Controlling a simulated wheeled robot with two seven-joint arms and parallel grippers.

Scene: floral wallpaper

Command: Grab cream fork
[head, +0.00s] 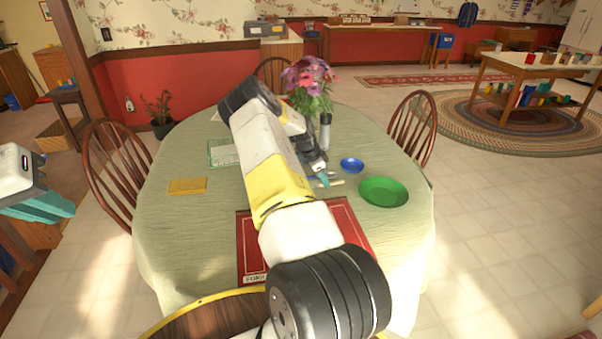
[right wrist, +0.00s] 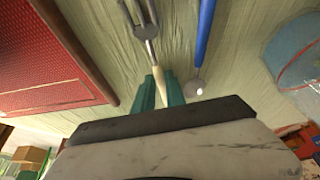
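The cream fork (right wrist: 149,45) has a grey metal head and a cream handle, and shows at the top middle of the right wrist view. My right gripper (right wrist: 159,82) has its teal fingers close together on both sides of the handle and looks shut on it. In the head view my right arm reaches over the table, with the right gripper (head: 322,181) near the table's middle. I cannot tell whether the fork touches the cloth. My left gripper (head: 38,207) is at the left edge, off the table, and its finger gap is unclear.
A blue-handled utensil (right wrist: 203,38) lies just right of the fork. A red tray (head: 343,218), a green plate (head: 383,191), a small blue bowl (head: 352,165) and a yellow cloth (head: 187,186) are on the table (head: 190,235). A flower vase (head: 308,100) stands behind my right gripper.

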